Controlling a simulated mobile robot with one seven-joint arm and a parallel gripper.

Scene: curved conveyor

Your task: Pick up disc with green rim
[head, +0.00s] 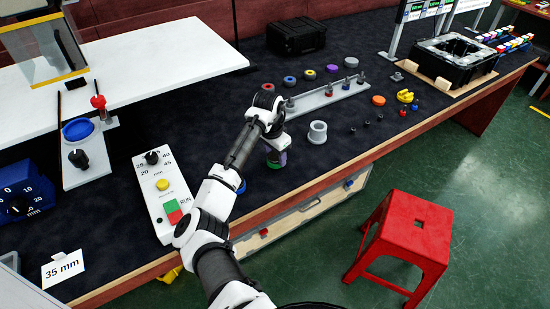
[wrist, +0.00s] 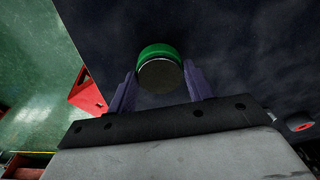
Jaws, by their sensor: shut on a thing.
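The disc with green rim (wrist: 160,72) is between the two purple fingers of my gripper (wrist: 160,88) in the wrist view. Its dark grey round face and a green band along its far side show there. In the head view, a small part of the green rim (head: 273,164) shows below my wrist, beside a purple finger. My gripper (head: 277,158) is shut on the disc, over the dark table mat. I cannot tell whether the disc touches the mat. My wrist hides most of it in the head view.
A grey ring-shaped part (head: 317,132) stands close to the right of my gripper. A grey rail with pegs (head: 325,97) and several coloured discs lie behind it. A control box (head: 160,190) is to the left. A red stool (head: 407,235) stands beyond the table's front edge.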

